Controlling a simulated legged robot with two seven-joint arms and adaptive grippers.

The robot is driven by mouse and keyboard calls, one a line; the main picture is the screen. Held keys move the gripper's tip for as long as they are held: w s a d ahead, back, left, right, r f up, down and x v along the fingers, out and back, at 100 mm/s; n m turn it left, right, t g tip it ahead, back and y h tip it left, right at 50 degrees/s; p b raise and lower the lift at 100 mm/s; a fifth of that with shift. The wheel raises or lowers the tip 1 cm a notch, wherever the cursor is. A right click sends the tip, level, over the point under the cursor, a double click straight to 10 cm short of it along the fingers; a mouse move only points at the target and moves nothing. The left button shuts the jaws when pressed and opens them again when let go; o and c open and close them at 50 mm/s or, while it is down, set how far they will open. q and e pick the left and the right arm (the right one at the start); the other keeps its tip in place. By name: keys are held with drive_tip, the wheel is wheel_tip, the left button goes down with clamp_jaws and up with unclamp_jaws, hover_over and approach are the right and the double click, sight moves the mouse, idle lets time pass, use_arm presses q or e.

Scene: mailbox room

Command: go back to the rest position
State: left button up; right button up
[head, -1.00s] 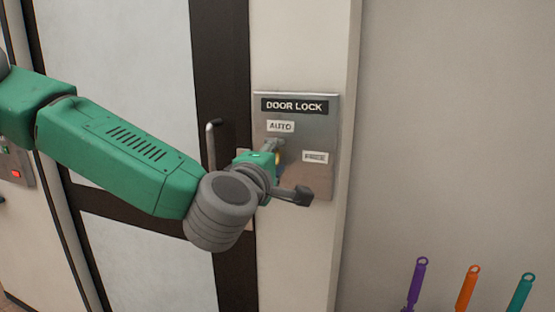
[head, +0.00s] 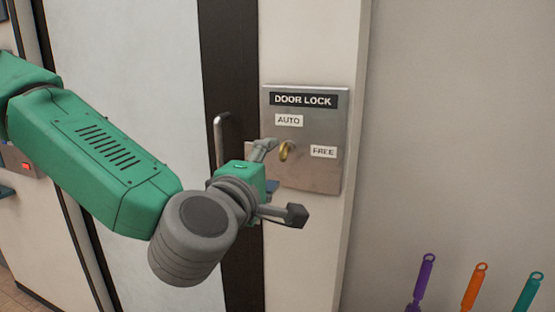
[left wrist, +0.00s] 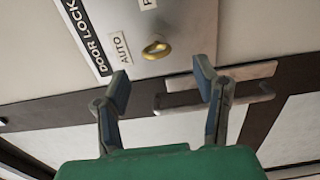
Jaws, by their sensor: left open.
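My left gripper (head: 270,152) hangs just in front of the door lock panel in the head view, left of and close to the brass key or knob (head: 288,150). In the left wrist view its two fingers (left wrist: 162,92) are spread apart with nothing between them. The brass knob (left wrist: 156,49) shows beyond the fingertips, clear of them. The metal door lock panel (head: 325,178) carries the labels DOOR LOCK, AUTO and FREE. My right gripper is in neither view.
A dark-framed door with a handle (head: 219,140) stands left of the panel; the handle also shows in the left wrist view (left wrist: 225,90). Purple (head: 424,280), orange (head: 474,285) and teal (head: 529,290) handled tools are at the lower right. The wall at right is bare.

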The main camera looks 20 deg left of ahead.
use_arm(q)
drive_tip(key=shift+s, duration=0.2)
idle(0.3)
drive_tip(key=s+f+m+g+h, duration=0.1)
drive_tip(key=s+f+m+g, duration=0.25)
drive_tip(key=f, duration=0.75)
drive_tip(key=s+d+f+m+g+h, duration=0.1)
drive_tip(key=s+f+m+g, duration=0.25)
drive_tip(key=f, duration=0.75)
drive_tip(key=s+f+m+g, duration=0.2)
drive_tip(key=s+f+m, duration=0.15)
drive_tip(key=f, duration=0.75)
drive_tip(key=s+a+f+m+g+y, duration=0.1)
drive_tip(key=s+a+f+m+g, duration=0.3)
drive_tip(key=s, duration=0.5)
drive_tip(key=s+a+f+m+g+y, duration=0.1)
drive_tip(key=s+a+f+m+g, duration=0.3)
drive_tip(key=s+a+f, duration=0.4)
wheel_tip(320, 180, down, 4)
drive_tip(key=shift+s+r+y+b, duration=0.25)
drive_tip(key=shift+s+b, duration=0.2)
drive_tip(key=shift+s, duration=0.6)
